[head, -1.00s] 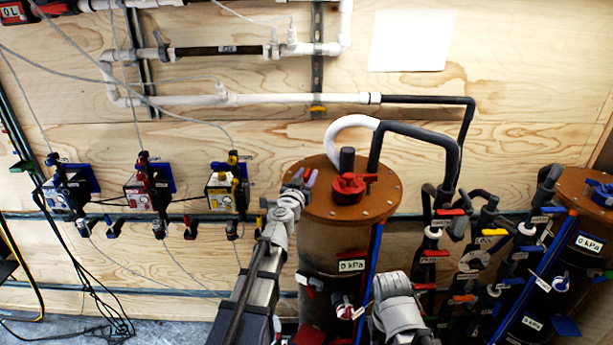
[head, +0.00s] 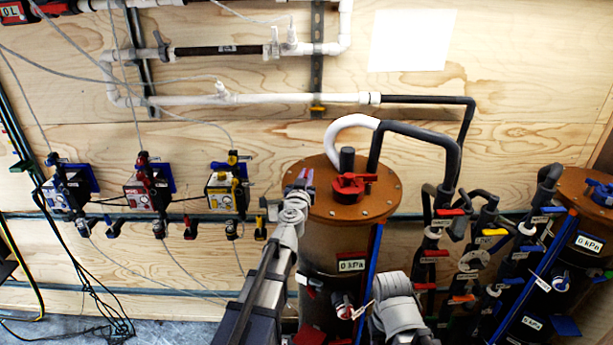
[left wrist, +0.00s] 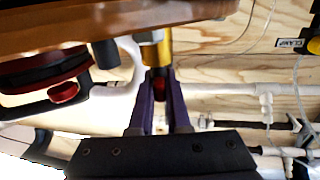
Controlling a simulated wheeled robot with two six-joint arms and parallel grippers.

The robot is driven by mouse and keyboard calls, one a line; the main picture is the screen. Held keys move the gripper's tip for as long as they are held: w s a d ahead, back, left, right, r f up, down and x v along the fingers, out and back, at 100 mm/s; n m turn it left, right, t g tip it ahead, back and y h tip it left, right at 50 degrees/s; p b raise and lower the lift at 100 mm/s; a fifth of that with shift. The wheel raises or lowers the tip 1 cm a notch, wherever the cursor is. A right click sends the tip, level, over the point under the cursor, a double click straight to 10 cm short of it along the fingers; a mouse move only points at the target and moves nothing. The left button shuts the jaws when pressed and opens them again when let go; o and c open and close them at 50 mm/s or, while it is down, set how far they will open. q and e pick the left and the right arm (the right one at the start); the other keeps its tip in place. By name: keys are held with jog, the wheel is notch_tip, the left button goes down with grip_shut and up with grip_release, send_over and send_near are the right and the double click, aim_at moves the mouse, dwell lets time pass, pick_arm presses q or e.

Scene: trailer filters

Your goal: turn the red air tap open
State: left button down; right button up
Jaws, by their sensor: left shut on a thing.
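The red air tap (left wrist: 159,86) shows in the left wrist view as a small red piece on a brass-yellow fitting (left wrist: 155,52) at the edge of an orange-brown lid. My left gripper (left wrist: 158,78) has its two purple fingers on either side of the red piece, shut on it. In the head view my left gripper (head: 300,178) is at the left rim of the filter lid (head: 325,205); the tap is mostly hidden there by the fingers. My right gripper does not show.
A larger red valve (head: 348,186) and a white hose loop (head: 345,125) sit on the same lid, close right of the gripper. A second lidded filter (head: 585,195) and several coloured valves stand right. Three small pumps (head: 150,190) hang left.

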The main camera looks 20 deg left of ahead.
pick_arm(q)
jog(key=n+y, duration=0.2)
jog(key=y, duration=0.1)
jog(key=shift+w+d+g, duration=0.15)
jog(key=shift+g, duration=0.25)
jog(key=shift+n+g+y, duration=0.3)
jog(key=shift+n+y, duration=0.3)
jog(key=shift+y, duration=0.4)
jog(key=c, duration=0.9)
grip_release()
jog(key=shift+s, duration=0.25)
jog(key=v, duration=0.7)
jog(key=shift+s, duration=0.3)
